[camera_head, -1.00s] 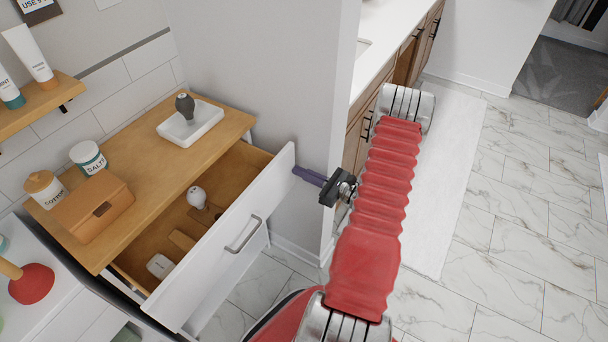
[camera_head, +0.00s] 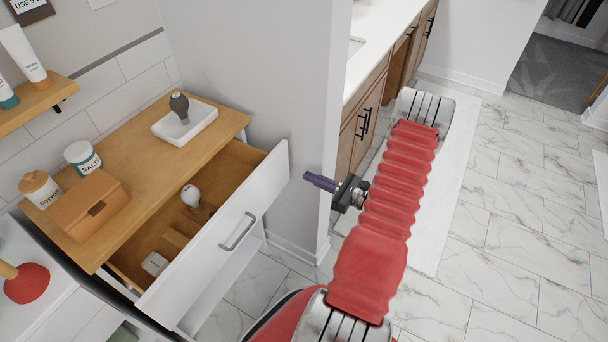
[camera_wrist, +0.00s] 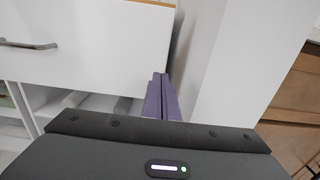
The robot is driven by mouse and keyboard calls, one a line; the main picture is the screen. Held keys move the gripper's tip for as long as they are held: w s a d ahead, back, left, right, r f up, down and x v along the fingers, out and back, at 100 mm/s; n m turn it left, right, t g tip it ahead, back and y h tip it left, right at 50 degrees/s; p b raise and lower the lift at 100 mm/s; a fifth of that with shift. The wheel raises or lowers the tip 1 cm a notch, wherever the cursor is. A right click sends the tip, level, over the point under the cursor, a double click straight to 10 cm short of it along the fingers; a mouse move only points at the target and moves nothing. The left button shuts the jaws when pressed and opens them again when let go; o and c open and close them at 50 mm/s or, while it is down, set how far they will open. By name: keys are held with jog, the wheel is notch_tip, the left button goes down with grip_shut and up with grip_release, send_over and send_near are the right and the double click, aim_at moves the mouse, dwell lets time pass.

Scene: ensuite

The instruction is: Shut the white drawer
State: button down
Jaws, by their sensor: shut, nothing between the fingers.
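The white drawer (camera_head: 218,262) stands pulled out from the wooden-topped cabinet (camera_head: 140,151). Its front carries a grey bar handle (camera_head: 238,231), which also shows at the left of the wrist view (camera_wrist: 28,45). Inside the drawer lie a light-bulb-shaped item (camera_head: 191,196), a small white box (camera_head: 155,264) and wooden dividers. My gripper (camera_head: 308,177) is shut and empty, its purple fingers apart from the drawer front, to the right of its right end. In the wrist view the fingers (camera_wrist: 161,97) point towards the gap between the drawer front and the grey-white wall.
On the cabinet top stand a white tray (camera_head: 211,132) with a dark bulb-shaped item, two jars (camera_head: 84,157) and a brown box (camera_head: 88,208). A wall end (camera_head: 270,100) rises close behind my gripper. The marble floor (camera_head: 500,240) at right is clear.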

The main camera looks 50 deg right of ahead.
jog(key=v, duration=0.7)
jog(key=shift+s, duration=0.35)
jog(key=shift+w, duration=0.1)
jog(key=w+a+r+n+g+y, duration=0.3)
jog(key=a+r+n+g, duration=0.4)
jog(key=a, duration=0.5)
jog(key=w+a+r+n+g+y, duration=0.3)
jog(key=a+r+n+g, duration=0.3)
jog(key=a+r+n, duration=0.4)
jog(key=s+a+r+n+h, duration=0.5)
jog(key=a+r+n, duration=0.2)
jog(key=a+n, duration=0.1)
jog(key=s+a+r+n+t+h, duration=0.1)
jog(key=s+a+r+n+h, duration=0.3)
jog(key=a+r+n, duration=0.4)
jog(key=shift+s+r+h, duration=0.25)
jog(key=shift+s+h, duration=0.15)
jog(key=shift+h, duration=0.3)
